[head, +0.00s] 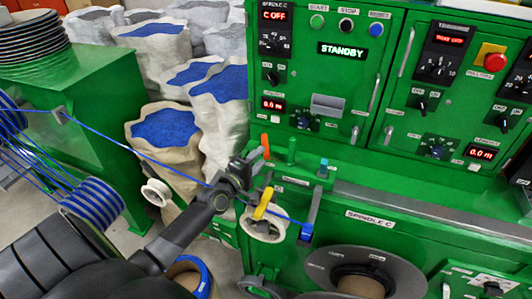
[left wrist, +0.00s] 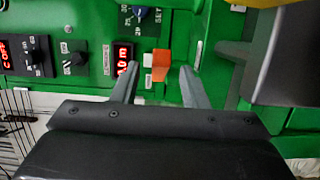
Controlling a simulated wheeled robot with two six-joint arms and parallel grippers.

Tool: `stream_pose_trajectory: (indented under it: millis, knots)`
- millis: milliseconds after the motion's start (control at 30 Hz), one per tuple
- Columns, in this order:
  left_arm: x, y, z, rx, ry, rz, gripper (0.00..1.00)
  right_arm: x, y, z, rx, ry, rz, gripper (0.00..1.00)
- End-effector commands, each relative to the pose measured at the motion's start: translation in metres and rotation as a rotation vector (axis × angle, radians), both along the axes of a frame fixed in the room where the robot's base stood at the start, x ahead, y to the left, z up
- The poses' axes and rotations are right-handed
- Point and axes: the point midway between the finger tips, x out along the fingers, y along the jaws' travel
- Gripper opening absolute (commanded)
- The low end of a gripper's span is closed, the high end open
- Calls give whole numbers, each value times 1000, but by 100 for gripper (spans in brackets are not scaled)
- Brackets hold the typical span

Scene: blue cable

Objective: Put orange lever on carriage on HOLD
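The orange lever (head: 265,143) stands up at the left end of the green carriage (head: 318,181) in the head view. My left gripper (head: 257,158) is right beside it, seen from behind. In the left wrist view the orange lever (left wrist: 161,66) shows between the two spread fingers of the left gripper (left wrist: 156,76), with a visible space on either side. The left gripper is open and empty. The label text by the lever is too small to read.
A green knob (head: 292,146) and a blue-topped knob (head: 323,166) stand right of the lever. A yellow lever (head: 264,203) is just below the gripper. The taut blue cable (head: 160,163) runs close by. The green control panel (head: 345,85) rises behind, its display reading STANDBY.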

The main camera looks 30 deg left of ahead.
Motion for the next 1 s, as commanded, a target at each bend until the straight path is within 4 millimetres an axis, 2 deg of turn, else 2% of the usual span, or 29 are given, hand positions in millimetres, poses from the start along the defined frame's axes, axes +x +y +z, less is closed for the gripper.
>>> stream_pose_trajectory:
  millis: [100, 300, 667, 900, 1000]
  knots:
    - [20, -1, -1, 0, -2, 0, 40, 0, 3, -5, 4, -1, -1, 36]
    - [38, -2, -1, 0, 0, 0, 40, 1, 8, -9, 10, -2, -3, 36]
    - [42, -2, 0, 0, 1, 0, 40, 1, 6, -9, 7, -3, -2, 36]
    - [42, -2, 0, 0, 1, 0, 10, 1, 2, -9, 3, -2, 0, 36]
    - [42, -2, 0, 0, 1, 0, 0, 1, 2, -9, 2, -2, -1, 36]
